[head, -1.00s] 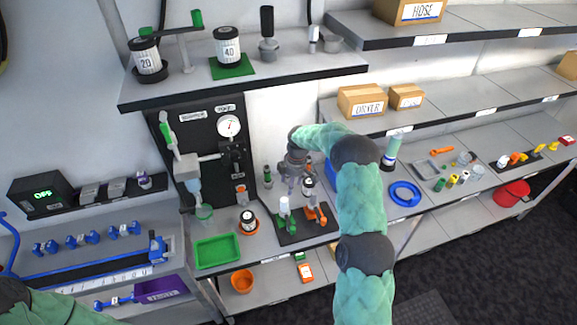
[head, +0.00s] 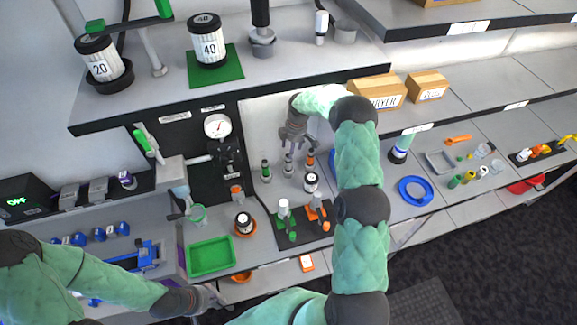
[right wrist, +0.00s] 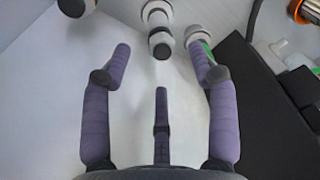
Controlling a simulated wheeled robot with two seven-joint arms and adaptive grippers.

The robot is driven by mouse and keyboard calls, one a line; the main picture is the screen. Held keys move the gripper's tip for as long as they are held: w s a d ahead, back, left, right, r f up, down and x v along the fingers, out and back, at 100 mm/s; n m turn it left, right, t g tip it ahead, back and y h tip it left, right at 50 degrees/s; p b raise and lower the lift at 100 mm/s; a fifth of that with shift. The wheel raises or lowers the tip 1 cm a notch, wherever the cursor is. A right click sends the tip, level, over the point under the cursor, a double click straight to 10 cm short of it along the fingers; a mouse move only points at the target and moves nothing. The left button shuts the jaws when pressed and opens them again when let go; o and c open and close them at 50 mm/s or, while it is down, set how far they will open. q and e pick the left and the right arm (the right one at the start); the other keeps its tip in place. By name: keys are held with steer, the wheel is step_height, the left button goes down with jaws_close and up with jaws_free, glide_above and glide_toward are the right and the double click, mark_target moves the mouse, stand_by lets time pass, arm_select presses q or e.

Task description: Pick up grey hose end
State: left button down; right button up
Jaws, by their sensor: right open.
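The grey hose end (head: 288,169) stands upright in the middle of a short row on the bench, between a green-banded fitting (head: 265,171) and an orange-banded one (head: 309,163). My right gripper (head: 291,143) is just above the row, open and empty. In the right wrist view the open fingers (right wrist: 158,62) have clear space between them, and the grey hose end (right wrist: 159,30) lies just beyond their tips, apart from them. My left gripper (head: 213,297) is low at the front, below the green tray; its fingers are small and partly unclear.
The green tray (head: 210,257), a small black-and-white jar (head: 243,223) and a black mat (head: 291,238) with green and orange fittings are in front. A blue ring (head: 414,190) lies to the right. The overhead shelf (head: 230,95) is close above.

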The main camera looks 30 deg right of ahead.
mark_target(288, 165)
steer(key=shift+w+f, duration=0.1)
steer(key=shift+f, duration=0.7)
steer(key=shift+w+a+f+p, duration=0.1)
steer(key=shift+a+f+p, duration=0.15)
steer(key=shift+f, duration=0.65)
steer(key=shift+w+a+f+p, duration=0.15)
steer(key=shift+f+p, duration=0.15)
steer(key=shift+f, duration=0.55)
steer(key=shift+w+a+f+p, duration=0.15)
steer(key=shift+f+p, duration=0.1)
steer(key=shift+f, duration=0.65)
jaws_close()
